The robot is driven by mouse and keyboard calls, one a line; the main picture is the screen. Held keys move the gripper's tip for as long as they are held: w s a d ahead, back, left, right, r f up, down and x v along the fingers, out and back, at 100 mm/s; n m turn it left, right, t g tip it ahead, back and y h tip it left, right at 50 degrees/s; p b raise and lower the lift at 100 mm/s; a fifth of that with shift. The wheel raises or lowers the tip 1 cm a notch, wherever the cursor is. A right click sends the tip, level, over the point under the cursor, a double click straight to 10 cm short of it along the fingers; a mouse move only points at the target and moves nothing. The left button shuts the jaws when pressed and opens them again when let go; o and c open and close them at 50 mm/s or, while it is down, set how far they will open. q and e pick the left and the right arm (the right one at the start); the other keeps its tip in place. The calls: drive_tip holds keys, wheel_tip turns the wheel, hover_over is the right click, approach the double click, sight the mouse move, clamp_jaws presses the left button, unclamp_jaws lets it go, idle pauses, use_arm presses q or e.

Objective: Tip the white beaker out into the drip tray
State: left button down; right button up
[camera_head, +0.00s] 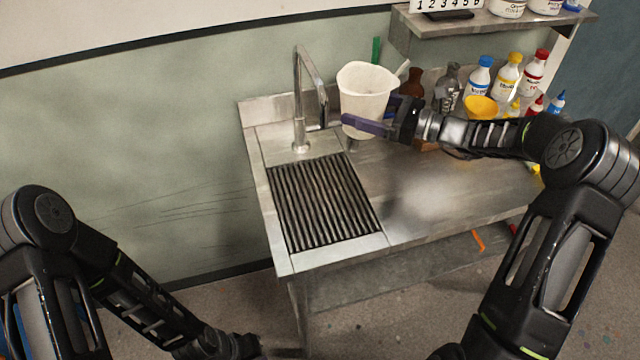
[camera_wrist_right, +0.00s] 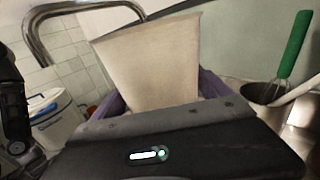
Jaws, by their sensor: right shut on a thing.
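The white beaker (camera_head: 366,86) is a tapered cup, held roughly upright with its mouth up, just right of the tap. My right gripper (camera_head: 362,126) is shut on it, its purple fingers around the lower part of the beaker. In the right wrist view the beaker (camera_wrist_right: 152,66) stands between the fingers; its inside is hidden there. The drip tray (camera_head: 322,203) is a dark ribbed grate set in the steel bench, below and left of the beaker. My left gripper (camera_head: 232,347) is low at the bottom edge, away from the bench, its fingers too unclear to read.
A steel tap (camera_head: 301,100) arches up behind the drip tray, close left of the beaker. Bottles (camera_head: 506,76), a yellow bowl (camera_head: 481,107) and a dark grey bottle (camera_head: 447,90) crowd the bench's right back. A shelf (camera_head: 490,30) hangs above. The bench front is clear.

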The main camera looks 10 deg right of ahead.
sight(343, 78)
wheel_tip(343, 78, up, 6)
drive_tip(key=p, duration=0.4)
drive_tip(key=shift+r, duration=0.1)
idle(0.5)
